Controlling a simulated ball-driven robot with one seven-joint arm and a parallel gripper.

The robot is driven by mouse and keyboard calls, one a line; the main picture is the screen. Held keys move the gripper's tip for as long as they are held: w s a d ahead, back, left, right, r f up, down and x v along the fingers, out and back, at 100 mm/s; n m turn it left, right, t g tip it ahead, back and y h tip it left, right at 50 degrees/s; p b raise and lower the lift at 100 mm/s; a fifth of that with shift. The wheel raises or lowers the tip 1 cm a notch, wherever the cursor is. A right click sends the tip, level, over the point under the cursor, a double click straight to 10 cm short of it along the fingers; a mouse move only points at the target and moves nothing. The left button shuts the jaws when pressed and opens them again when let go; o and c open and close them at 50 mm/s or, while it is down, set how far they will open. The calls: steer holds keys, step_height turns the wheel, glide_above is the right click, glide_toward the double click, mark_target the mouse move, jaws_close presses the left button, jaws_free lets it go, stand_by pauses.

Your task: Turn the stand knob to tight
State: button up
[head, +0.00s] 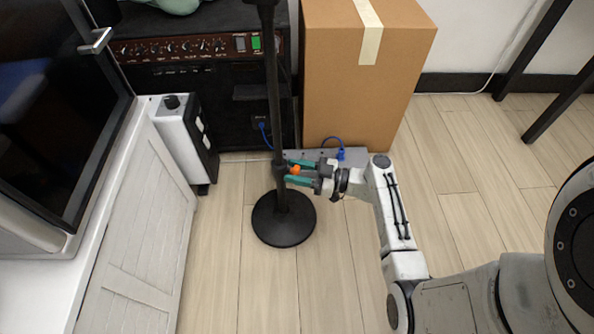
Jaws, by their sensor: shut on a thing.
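A black stand (284,220) rises from a round base on the wooden floor, left of the picture's middle. Its pole runs up past the top edge. An orange knob (295,170) sits at the right side of the pole, low down. My gripper (293,171) reaches in from the right with its green fingers on either side of the knob, shut on it. The fingertips are close to the pole. Any mark for the knob's tight position is too small to tell.
A black amplifier (190,75) stands behind the stand. A cardboard box (362,70) is behind my gripper, with a grey metal unit (352,154) before it. A white cabinet (135,230) and a white-and-black device (185,140) are at left. Floor at front is clear.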

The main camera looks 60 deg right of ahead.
steer(key=shift+c, duration=1.4)
steer(key=shift+m, duration=0.8)
steer(key=o, duration=1.1)
steer(key=shift+c, duration=0.2)
steer(key=shift+s, duration=0.1)
steer(key=p+v, duration=0.2)
steer(key=v, duration=0.8)
steer(key=shift+s+p, duration=0.3)
steer(key=shift+d, duration=0.1)
